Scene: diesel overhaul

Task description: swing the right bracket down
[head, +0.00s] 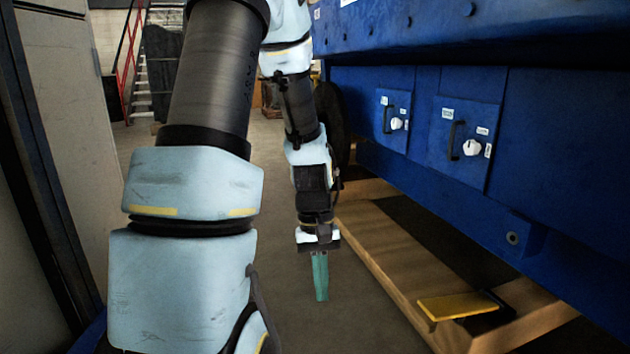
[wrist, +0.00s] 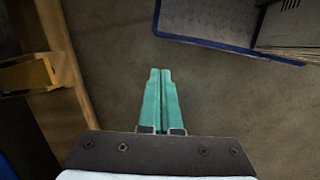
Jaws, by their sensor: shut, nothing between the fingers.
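My gripper (head: 321,298) points down over the open floor, left of the blue engine (head: 560,120), and touches nothing. Its two teal fingers are shut with nothing between them, as the wrist view also shows (wrist: 160,75). On the engine's side are two blue covers, a left one (head: 391,103) and a right one (head: 478,122), each with a black handle and a white knob. I cannot make out for certain which part is the right bracket. A yellow plate (head: 458,305) lies low by the wooden skid, right of my gripper.
The wooden skid (head: 400,260) runs under the engine; its edge also shows at the left of the wrist view (wrist: 65,65). A grey cabinet (head: 70,130) stands at the left. Bare floor lies between. A red stair rail (head: 130,50) is far back.

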